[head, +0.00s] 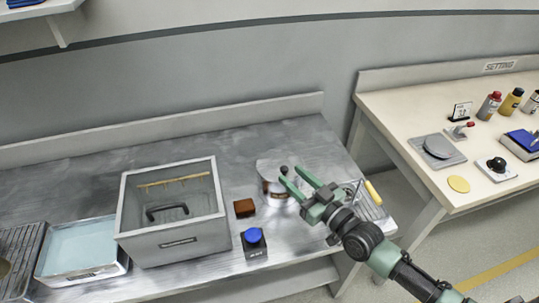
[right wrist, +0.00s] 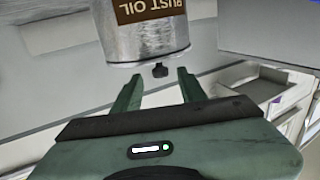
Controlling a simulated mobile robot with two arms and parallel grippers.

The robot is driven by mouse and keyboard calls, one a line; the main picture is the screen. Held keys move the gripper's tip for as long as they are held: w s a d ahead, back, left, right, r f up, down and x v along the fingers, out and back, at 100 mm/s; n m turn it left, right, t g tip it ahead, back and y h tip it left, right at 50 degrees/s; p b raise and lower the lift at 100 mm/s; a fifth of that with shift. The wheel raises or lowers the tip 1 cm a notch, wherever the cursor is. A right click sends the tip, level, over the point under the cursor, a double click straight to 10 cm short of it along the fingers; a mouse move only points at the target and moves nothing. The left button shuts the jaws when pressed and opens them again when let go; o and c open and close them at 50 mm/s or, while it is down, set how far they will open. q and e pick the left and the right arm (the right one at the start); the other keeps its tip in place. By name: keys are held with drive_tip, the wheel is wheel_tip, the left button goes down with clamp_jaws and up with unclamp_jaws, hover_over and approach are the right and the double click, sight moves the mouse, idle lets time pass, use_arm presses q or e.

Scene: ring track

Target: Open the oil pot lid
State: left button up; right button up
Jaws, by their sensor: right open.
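The oil pot (head: 267,170) is a silver metal can with a brown label, on the metal bench in the head view. Its lid carries a small dark knob (head: 284,169). The lid looks closed. My left gripper is not in view.
A grey box with a clear top and black handle (head: 165,212) stands left of the pot. A brown block (head: 244,208) and a blue-topped button box (head: 254,243) are nearer. A yellow-handled tool (head: 373,192) lies right. A second table (head: 400,100) holds bottles.

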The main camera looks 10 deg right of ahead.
sight(287, 171)
drive_tip(key=x, duration=0.3)
drive_tip(key=shift+w+a+r, duration=0.15)
drive_tip(key=shift+w, duration=0.1)
drive_tip(key=x, duration=0.3)
drive_tip(key=shift+w, duration=0.1)
drive_tip(key=shift+w+a, duration=0.15)
drive_tip(key=shift+w, duration=0.1)
drive_tip(key=c, duration=0.8)
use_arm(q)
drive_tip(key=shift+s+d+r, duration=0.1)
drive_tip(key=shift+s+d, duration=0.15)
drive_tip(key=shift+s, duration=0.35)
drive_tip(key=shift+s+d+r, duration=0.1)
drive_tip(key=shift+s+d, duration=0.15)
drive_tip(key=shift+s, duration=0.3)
use_arm(e)
clamp_jaws()
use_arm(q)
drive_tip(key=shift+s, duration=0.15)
